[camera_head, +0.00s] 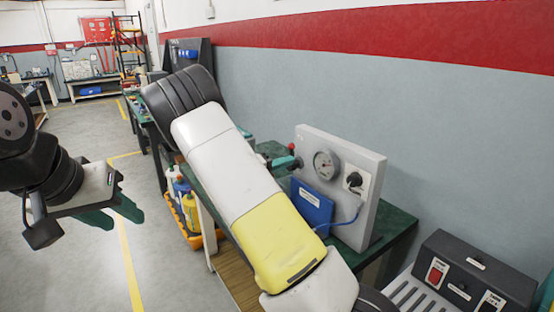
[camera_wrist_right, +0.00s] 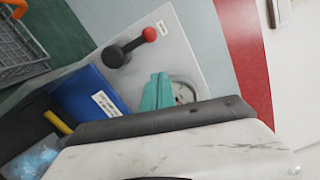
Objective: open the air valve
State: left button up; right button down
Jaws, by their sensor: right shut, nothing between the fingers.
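The air valve is a black lever with a red ball end (camera_wrist_right: 150,34), on a round black base (camera_wrist_right: 114,56) on a light grey panel (camera_wrist_right: 190,40) in the right wrist view. In the head view the red ball (camera_head: 291,148) shows at the panel's left edge, and the rest of the valve is largely hidden. My right gripper (camera_head: 290,163) has its teal fingers shut and empty, just below the red ball. In the wrist view the right gripper (camera_wrist_right: 158,92) appears apart from the lever. My left gripper (camera_head: 112,212) is open and empty, far left over the floor.
A round gauge (camera_head: 326,165) and a black fitting (camera_head: 354,180) with a blue hose are on the panel. A blue box (camera_head: 311,203) stands before it on the green bench (camera_head: 398,228). A black machine (camera_head: 475,270) stands at the right. My right arm covers much of the bench.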

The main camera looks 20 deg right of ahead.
jog(key=v, duration=0.7)
jog(key=shift+s+d, duration=0.1)
jog(key=s+d+m+g+y, duration=0.3)
jog(key=s+m+y, duration=0.1)
jog(key=s+m, duration=0.35)
jog(key=s+d+m+g+y, duration=0.3)
jog(key=s+m+g+y, duration=0.15)
jog(key=s+m, duration=0.35)
jog(key=s+a+r+m+t+y, duration=0.3)
jog(key=s+a+r+m+y, duration=0.2)
jog(key=m, duration=0.5)
jog(key=s+a+r+m+t+y, duration=0.4)
jog(key=s+m, duration=0.4)
jog(key=m, duration=0.3)
jog(key=shift+s+a+r+y, duration=0.4)
jog(key=shift+a+r+y, duration=0.35)
jog(key=shift+a+r, duration=0.15)
